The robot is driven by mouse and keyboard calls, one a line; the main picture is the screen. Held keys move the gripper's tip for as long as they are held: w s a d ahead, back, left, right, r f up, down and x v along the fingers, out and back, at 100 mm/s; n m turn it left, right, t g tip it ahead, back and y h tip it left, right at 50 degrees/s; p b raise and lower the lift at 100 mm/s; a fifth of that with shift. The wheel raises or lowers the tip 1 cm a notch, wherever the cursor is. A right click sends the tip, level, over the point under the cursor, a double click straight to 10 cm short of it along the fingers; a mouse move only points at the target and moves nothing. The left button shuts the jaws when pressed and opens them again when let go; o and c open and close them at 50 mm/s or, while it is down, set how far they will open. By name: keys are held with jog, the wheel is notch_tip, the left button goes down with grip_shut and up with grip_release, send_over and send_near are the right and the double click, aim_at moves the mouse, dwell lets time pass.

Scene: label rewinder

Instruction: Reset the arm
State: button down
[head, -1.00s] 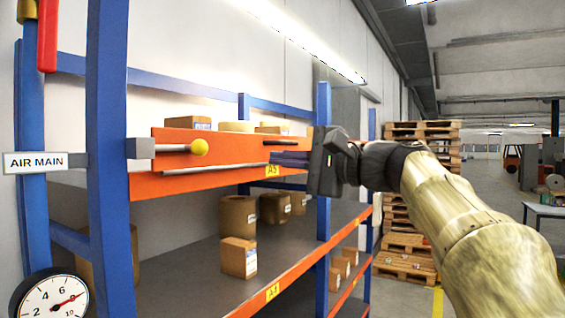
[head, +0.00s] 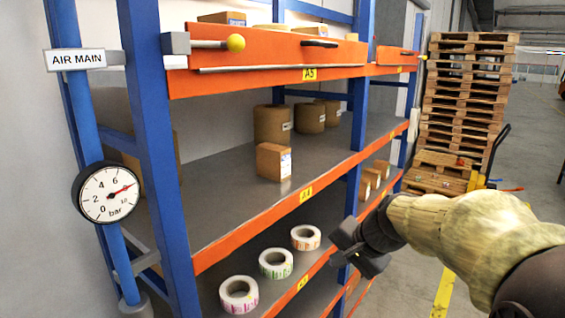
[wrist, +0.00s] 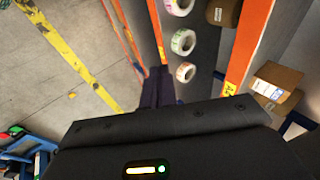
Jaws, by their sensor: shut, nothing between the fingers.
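My arm reaches in from the lower right of the head view, in a tan cover. My gripper (head: 350,254) is at the front edge of the shelving, near the blue post and beside the lower shelf. In the wrist view its dark purple fingers (wrist: 158,88) are together, with nothing between them. The fingertips are hard to make out in the head view.
Blue and orange shelving (head: 232,244) fills the left and middle. Label rolls (head: 277,264) lie on the lower shelf, cartons (head: 273,162) above. A pressure gauge (head: 106,192) is at left. Stacked pallets (head: 465,105) stand behind; the floor at right is open.

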jog(key=s+d+f+n+g+h, duration=0.3)
jog(key=s+f+n, duration=0.5)
jog(key=s+f, duration=0.7)
jog(key=shift+s+d+f+h, duration=0.15)
jog(key=shift+f+h, duration=0.45)
jog(key=shift+f, duration=0.2)
